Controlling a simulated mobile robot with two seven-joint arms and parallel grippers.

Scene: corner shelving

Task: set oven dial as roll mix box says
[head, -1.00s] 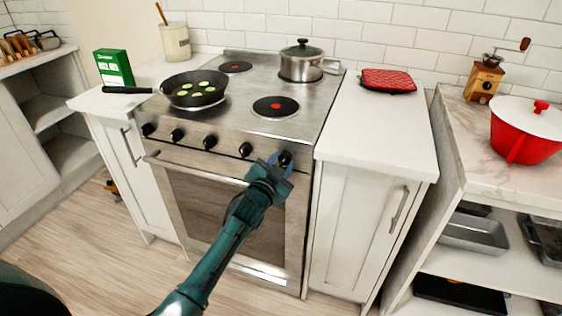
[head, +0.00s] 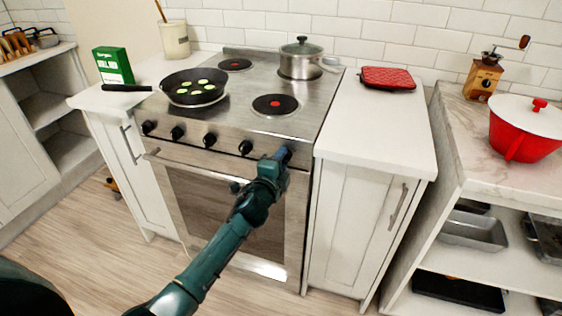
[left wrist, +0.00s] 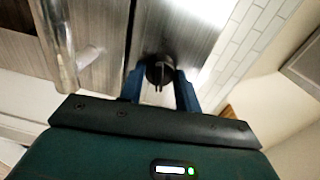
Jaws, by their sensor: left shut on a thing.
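The green roll mix box (head: 113,66) stands upright on the counter left of the stove; its small print is too small to read. The steel oven (head: 225,205) has a row of black dials along its front. My left gripper (head: 283,155) is at the rightmost dial, which it hides in the head view. In the left wrist view the black dial (left wrist: 158,68) sits between the blue fingers of my left gripper (left wrist: 160,90), which are shut on it. The dial's setting cannot be read. My right gripper is not in view.
A black pan (head: 193,88) with green slices sits on the stove's left, and a lidded pot (head: 300,60) at the back right. The oven handle (head: 200,168) runs just below the dials. A red pad (head: 388,78) lies on the otherwise clear right counter (head: 378,130).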

